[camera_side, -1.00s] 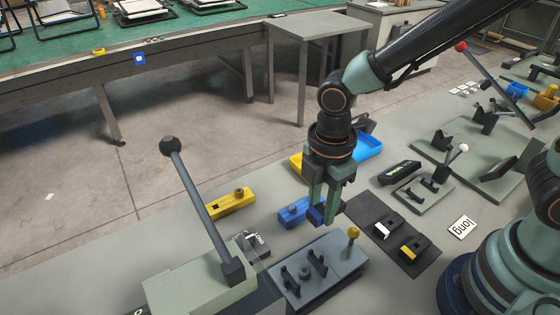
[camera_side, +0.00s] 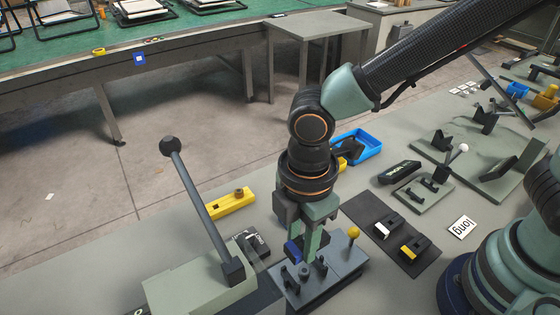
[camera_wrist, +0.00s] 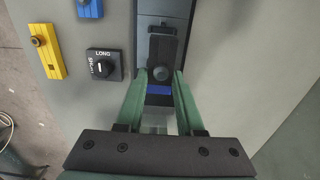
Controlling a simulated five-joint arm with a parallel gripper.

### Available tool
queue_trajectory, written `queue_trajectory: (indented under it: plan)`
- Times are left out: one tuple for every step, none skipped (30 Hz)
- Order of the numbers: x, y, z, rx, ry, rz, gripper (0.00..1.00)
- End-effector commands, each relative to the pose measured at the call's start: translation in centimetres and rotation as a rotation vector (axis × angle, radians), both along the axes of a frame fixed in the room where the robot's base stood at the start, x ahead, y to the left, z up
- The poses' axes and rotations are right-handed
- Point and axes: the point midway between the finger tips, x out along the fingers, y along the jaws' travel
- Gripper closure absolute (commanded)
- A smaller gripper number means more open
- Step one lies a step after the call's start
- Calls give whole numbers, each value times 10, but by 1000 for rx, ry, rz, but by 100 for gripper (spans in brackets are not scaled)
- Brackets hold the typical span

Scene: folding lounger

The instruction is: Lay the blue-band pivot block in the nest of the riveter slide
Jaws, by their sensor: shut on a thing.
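My gripper (camera_side: 307,252) is shut on the blue-band pivot block (camera_side: 293,251), a dark piece with a blue stripe. In the wrist view the block's blue band (camera_wrist: 158,90) shows between the green fingers (camera_wrist: 161,84). The riveter slide (camera_side: 343,267) is a grey plate with small black posts and a yellow ball knob (camera_side: 353,232). My gripper is over the slide's left part, at its posts. My fingers hide part of the nest, and I cannot tell whether the block touches it.
The riveter's long lever (camera_side: 205,205) rises just left of my gripper. A LONG/SHORT selector (camera_wrist: 103,65) and a yellow fixture (camera_side: 232,203) are left of the slide. A dark mat (camera_side: 379,216) on the right holds white-band and yellow-band blocks. A blue tray (camera_side: 366,146) lies behind.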

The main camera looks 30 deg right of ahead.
Motion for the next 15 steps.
queue_trajectory:
  plan:
    - [0, 0, -4, -2, 2, 0, 100]
    - [0, -1, -7, -2, 2, 0, 100]
    - [0, -1, -10, -2, 2, 0, 100]
    - [0, -1, -13, -2, 2, 0, 100]
    - [-1, -1, -16, -3, 3, 0, 100]
    - [-1, -1, -20, -3, 3, 0, 100]
    - [-1, -1, -22, -2, 2, 0, 100]
    - [-1, -1, -25, -3, 3, 0, 100]
    - [-1, -1, -29, -3, 3, 0, 100]
    - [0, -1, -31, -2, 2, 0, 100]
    - [0, -1, -33, -2, 2, 0, 100]
    - [0, -1, -36, -2, 2, 0, 100]
    - [0, -1, -38, -2, 2, 0, 100]
    - [0, 0, -40, -1, 1, 0, 100]
    - [0, 0, -42, -1, 1, 0, 100]
